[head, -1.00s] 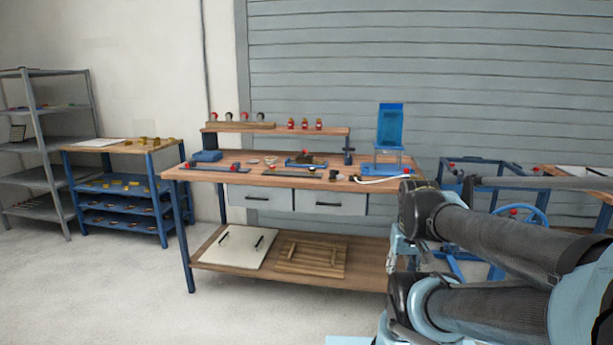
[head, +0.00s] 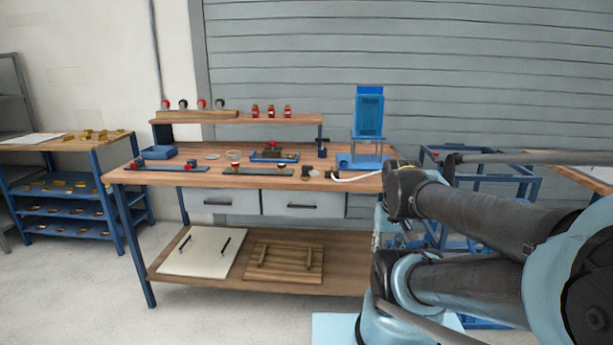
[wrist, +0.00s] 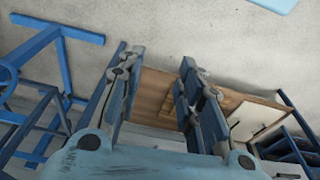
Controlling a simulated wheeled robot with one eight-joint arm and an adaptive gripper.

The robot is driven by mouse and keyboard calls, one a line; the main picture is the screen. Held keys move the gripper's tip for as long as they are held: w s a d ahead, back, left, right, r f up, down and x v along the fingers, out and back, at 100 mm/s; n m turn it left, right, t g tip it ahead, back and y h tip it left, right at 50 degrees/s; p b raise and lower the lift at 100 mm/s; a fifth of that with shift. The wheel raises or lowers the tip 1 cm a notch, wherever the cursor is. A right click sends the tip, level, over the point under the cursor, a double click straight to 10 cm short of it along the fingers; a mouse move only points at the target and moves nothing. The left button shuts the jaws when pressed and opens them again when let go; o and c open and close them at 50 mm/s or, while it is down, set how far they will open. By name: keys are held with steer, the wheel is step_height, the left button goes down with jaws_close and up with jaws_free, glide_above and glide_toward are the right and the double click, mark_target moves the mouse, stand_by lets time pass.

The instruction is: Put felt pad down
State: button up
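My gripper (wrist: 159,62) shows in the wrist view with its two fingers apart. I see nothing held between them, only the bench's wooden lower shelf and the floor behind. In the head view my arm is at the right and the gripper's fingers cannot be made out. I cannot pick out a felt pad for certain in either view. A small flat grey disc (head: 211,155) lies on the workbench (head: 150,178), too small to identify. My gripper is apart from the bench top.
On the bench are a blue tray (head: 158,152), a blue press-like stand (head: 369,112), a white cable (head: 355,178) and several small parts. A raised shelf (head: 240,121) carries red-capped bottles. A blue-framed cart (head: 22,190) stands left, a blue frame (head: 485,165) right. Floor in front is clear.

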steer(key=shift+o, duration=2.4)
steer(key=shift+a+r, duration=0.1)
steer(key=shift+r, duration=0.8)
step_height(320, 180, up, 22)
steer(key=n+y, duration=0.4)
steer(key=n, duration=0.6)
glide_above(306, 166)
steer(key=s+d, duration=0.4)
steer(key=d, duration=0.1)
steer(key=shift+t, duration=0.3)
steer(key=x, duration=1.6)
steer(key=shift+w+f, duration=0.3)
steer(key=shift+w, duration=0.05)
